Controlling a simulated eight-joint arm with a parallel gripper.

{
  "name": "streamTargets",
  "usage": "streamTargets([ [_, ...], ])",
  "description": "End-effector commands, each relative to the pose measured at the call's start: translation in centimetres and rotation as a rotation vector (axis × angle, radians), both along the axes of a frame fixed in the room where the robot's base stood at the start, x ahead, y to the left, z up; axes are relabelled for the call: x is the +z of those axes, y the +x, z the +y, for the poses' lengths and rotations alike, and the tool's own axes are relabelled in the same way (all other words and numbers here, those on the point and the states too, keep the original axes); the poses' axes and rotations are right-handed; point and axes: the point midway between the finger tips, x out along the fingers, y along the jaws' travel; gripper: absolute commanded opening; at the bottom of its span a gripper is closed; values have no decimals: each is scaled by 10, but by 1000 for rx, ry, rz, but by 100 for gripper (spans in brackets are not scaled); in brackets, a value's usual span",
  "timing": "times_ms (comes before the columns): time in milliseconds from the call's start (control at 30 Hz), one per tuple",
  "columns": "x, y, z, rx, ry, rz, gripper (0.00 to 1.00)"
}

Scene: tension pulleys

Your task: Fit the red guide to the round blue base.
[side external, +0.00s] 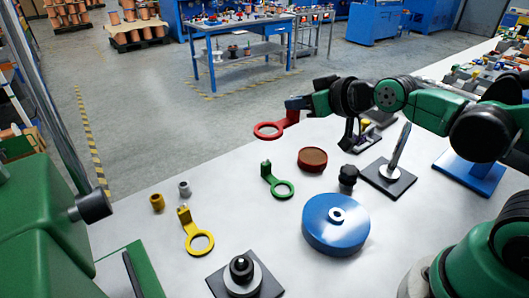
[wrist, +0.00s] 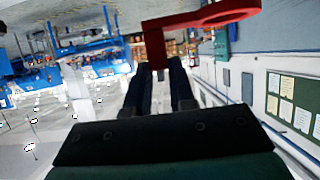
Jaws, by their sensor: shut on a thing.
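The red guide (side external: 268,130) is a flat ring with a straight arm and an upright tab. My gripper (side external: 298,103) is shut on its tab end and holds it out to the left, seemingly above the far edge of the white table. In the wrist view, the red guide (wrist: 205,20) sticks out beyond the fingertips of my gripper (wrist: 163,72), its ring toward the upper right. The round blue base (side external: 335,228) is a low disc with a small white hub on top. It stands on the table nearer the camera, well apart from the guide.
A green guide (side external: 280,187), a yellow guide (side external: 197,240) and a red-brown round part (side external: 312,159) lie on the table (side external: 150,210). A black knob (side external: 348,176) stands behind the blue base. A plate with an upright spindle (side external: 398,150) and a black-plated post (side external: 242,275) also stand there.

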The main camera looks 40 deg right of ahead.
Motion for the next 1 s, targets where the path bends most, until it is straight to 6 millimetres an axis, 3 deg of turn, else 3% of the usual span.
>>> streamTargets([
  [167,-5,17,11,122,4,0,0],
  [333,-7,35,34,367,7,0,0],
  [500,3,53,71,804,5,-1,0],
  [700,25,62,101,1265,2,-3,0],
  [833,36,63,108,1440,1,-2,0],
  [1000,42,62,110,1535,-1,-1,0],
])
